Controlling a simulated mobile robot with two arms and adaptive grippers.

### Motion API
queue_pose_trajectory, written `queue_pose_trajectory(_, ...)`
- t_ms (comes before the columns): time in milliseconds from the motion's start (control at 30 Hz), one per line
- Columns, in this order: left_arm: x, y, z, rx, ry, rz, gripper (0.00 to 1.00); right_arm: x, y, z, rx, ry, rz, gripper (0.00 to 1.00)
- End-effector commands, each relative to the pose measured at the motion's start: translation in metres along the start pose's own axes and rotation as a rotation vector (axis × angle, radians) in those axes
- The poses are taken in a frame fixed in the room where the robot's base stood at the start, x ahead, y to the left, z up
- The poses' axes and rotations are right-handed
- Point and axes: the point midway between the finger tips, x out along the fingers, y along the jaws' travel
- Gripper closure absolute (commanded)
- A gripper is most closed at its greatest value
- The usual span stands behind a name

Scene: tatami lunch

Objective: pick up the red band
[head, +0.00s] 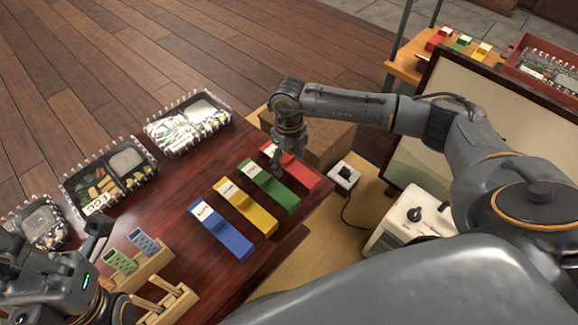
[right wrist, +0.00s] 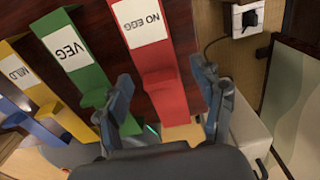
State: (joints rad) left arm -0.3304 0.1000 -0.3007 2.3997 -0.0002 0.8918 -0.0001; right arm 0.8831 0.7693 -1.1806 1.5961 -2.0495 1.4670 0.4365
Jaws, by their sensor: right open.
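The red band (head: 304,176) lies at the right end of a row of coloured bands on the dark red table (head: 150,200). In the right wrist view the red band (right wrist: 165,92) carries a white label reading "NO EGG". My right gripper (head: 280,166) points down over it and hides part of it in the head view. In the right wrist view my right gripper (right wrist: 168,98) is open, one finger on each side of the band, with nothing held. I cannot tell its height above the band. My left gripper (head: 95,240) is at the lower left, partly cut off.
The green band (head: 272,188) lies close beside the red one, then the yellow band (head: 245,207) and blue band (head: 222,232). Clear-lidded lunch boxes (head: 188,124) line the table's far side. A wooden rack (head: 150,262) stands near my left gripper. A socket box (head: 343,176) is beyond the table's right edge.

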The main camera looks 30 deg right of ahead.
Motion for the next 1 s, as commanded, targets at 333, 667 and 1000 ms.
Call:
queue_pose_trajectory(333, 0.001, 0.0, 0.0, 0.0, 0.001, 0.001, 1.0, -0.001, 0.0, 0.0, 0.0, 0.0, 0.0, 0.63)
queue_pose_trajectory(667, 0.001, 0.0, -0.001, 0.0, 0.0, 0.0, 1.0, -0.001, 0.0, 0.0, 0.001, 0.0, 0.0, 0.73)
queue_pose_trajectory(1000, 0.01, 0.0, -0.004, 0.0, 0.002, -0.003, 1.0, -0.022, -0.001, 0.001, 0.002, -0.001, -0.001, 0.73)
